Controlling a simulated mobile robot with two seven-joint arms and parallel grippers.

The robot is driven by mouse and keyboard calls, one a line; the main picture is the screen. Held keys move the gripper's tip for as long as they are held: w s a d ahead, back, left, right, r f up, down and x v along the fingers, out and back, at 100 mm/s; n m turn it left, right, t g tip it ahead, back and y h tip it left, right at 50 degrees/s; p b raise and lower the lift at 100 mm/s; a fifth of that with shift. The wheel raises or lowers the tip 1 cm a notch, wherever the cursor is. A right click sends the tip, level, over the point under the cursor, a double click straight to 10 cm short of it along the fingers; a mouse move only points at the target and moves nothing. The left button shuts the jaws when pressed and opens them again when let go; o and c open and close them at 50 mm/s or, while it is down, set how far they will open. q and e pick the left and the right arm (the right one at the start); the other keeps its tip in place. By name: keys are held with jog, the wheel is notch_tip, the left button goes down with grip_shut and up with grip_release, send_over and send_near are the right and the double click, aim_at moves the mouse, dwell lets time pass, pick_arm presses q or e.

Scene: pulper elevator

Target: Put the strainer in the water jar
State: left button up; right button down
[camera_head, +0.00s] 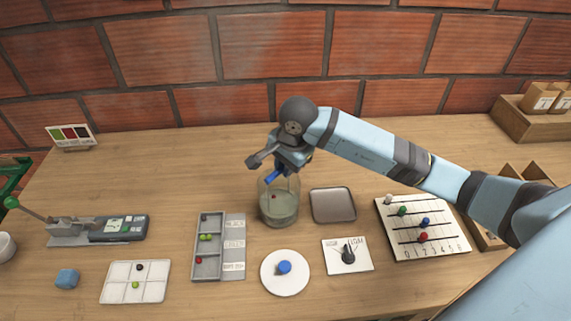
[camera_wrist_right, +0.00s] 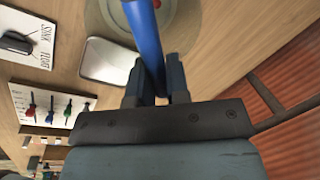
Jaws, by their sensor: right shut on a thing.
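The glass water jar (camera_head: 279,209) stands in the middle of the table with cloudy greenish water in it. A small red thing (camera_head: 273,196) shows inside the jar. My right gripper (camera_head: 281,165) is above the jar's mouth, pointing down. It is shut on the blue handle of the strainer (camera_head: 275,178), which also shows between the fingers in the right wrist view (camera_wrist_right: 145,40). The handle slants down at the jar's mouth. The strainer's lower end is hidden or too small to make out. My left gripper is not in view.
A grey square tray (camera_head: 333,205) lies right of the jar. A three-part sorting tray (camera_head: 207,270) stands left. A white disc with a blue knob (camera_head: 285,272), a sink/float dial card (camera_head: 348,255) and a bead counting board (camera_head: 435,250) lie nearby. The brick wall is behind.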

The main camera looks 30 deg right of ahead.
jog(key=shift+f+b, duration=0.15)
jog(key=shift+b, duration=0.15)
jog(key=c, duration=1.1)
grip_release()
jog(key=shift+r+p, duration=0.35)
jog(key=shift+p, duration=0.05)
notch_tip(320, 180, up, 12)
jog(key=s, duration=0.2)
jog(key=shift+d+f+b, duration=0.25)
jog(key=shift+d+b, duration=0.1)
jog(key=shift+s, duration=0.1)
